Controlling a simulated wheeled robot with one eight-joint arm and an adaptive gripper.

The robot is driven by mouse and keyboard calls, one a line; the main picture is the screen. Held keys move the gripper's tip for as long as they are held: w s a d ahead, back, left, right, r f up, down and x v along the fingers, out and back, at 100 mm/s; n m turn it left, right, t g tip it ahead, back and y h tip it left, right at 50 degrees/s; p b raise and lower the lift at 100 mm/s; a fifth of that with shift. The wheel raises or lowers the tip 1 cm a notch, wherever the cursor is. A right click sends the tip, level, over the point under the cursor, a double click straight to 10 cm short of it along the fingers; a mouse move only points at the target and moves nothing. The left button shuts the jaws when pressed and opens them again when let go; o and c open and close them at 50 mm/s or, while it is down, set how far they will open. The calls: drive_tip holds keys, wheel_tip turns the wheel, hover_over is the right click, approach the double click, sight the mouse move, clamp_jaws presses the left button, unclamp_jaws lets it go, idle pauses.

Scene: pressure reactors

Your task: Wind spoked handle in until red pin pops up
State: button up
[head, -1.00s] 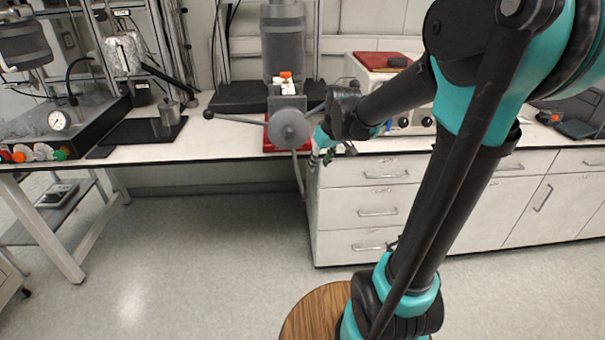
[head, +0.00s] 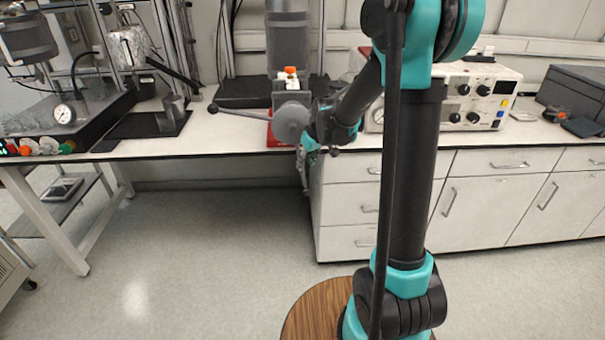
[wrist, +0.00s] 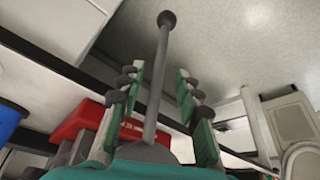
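The spoked handle (head: 292,123) is a grey hub with ball-ended spokes on the front of the reactor stand. One spoke (head: 243,114) points left. The lower part is mostly hidden by my gripper (head: 307,165), just below and right of the hub. In the wrist view, a spoke (wrist: 156,90) with a dark ball end runs between the fingers of my gripper (wrist: 158,78). The fingers are apart, with gaps on both sides of the spoke. An orange-red cap (head: 290,70) on a white part sits above the hub; I cannot tell whether it is the red pin.
A red base (head: 275,139) lies under the stand, also visible in the wrist view (wrist: 82,120). A white control box (head: 480,95) stands right on the bench. A dark tray (head: 140,126) and a gauge (head: 64,114) are left. The floor before the bench is clear.

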sight(303, 171)
drive_tip(key=shift+x, duration=3.4)
drive_tip(key=shift+c, duration=0.2)
clamp_jaws()
